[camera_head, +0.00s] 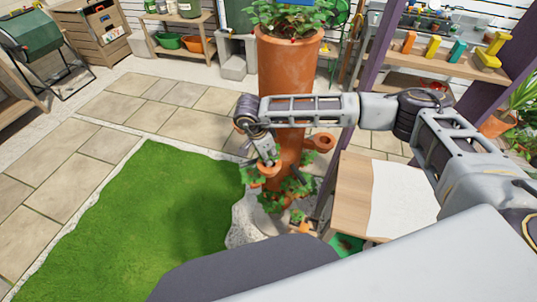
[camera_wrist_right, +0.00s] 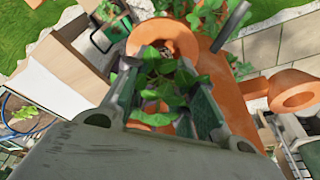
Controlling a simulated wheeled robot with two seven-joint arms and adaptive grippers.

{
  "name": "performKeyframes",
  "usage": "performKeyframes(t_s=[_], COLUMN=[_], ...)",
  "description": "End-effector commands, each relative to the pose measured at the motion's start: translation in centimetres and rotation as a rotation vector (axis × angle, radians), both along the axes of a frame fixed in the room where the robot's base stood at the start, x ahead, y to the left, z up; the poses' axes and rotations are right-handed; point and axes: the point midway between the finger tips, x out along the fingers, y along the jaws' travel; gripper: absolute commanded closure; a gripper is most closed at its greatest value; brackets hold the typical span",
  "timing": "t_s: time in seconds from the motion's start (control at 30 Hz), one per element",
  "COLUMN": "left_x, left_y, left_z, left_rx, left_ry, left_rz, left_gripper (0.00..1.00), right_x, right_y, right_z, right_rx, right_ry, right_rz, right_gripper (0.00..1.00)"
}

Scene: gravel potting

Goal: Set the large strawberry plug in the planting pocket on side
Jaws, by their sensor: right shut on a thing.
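The tall terracotta planter (camera_head: 287,75) stands upright with side pockets, and several low ones hold strawberry plants. My right gripper (camera_head: 268,158) is at a pocket (camera_head: 268,169) on the planter's left side. In the right wrist view its fingers (camera_wrist_right: 165,98) are shut on the strawberry plug (camera_wrist_right: 163,78), whose green leaves spread between them. Orange pocket rims show close to the plug, one beyond it (camera_wrist_right: 181,34). Leaves and fingers hide the plug's root ball, so I cannot tell how deep it sits. My left gripper is out of view.
An empty pocket (camera_head: 321,141) juts from the planter's right side; it also shows in the right wrist view (camera_wrist_right: 297,90). A wooden table (camera_head: 352,190) with a white sheet stands to the right. Green turf (camera_head: 165,215) lies left.

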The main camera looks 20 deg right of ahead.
Motion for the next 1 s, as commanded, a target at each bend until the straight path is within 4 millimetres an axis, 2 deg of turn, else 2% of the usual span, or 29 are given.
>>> performKeyframes(t_s=[1.0], left_x=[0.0], left_y=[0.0], left_z=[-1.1], left_rx=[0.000], left_ry=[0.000], left_rz=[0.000], left_gripper=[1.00], right_x=[0.0], right_y=[0.0], right_z=[-1.3], right_rx=[0.000], right_ry=[0.000], right_rz=[0.000], right_gripper=[0.81])
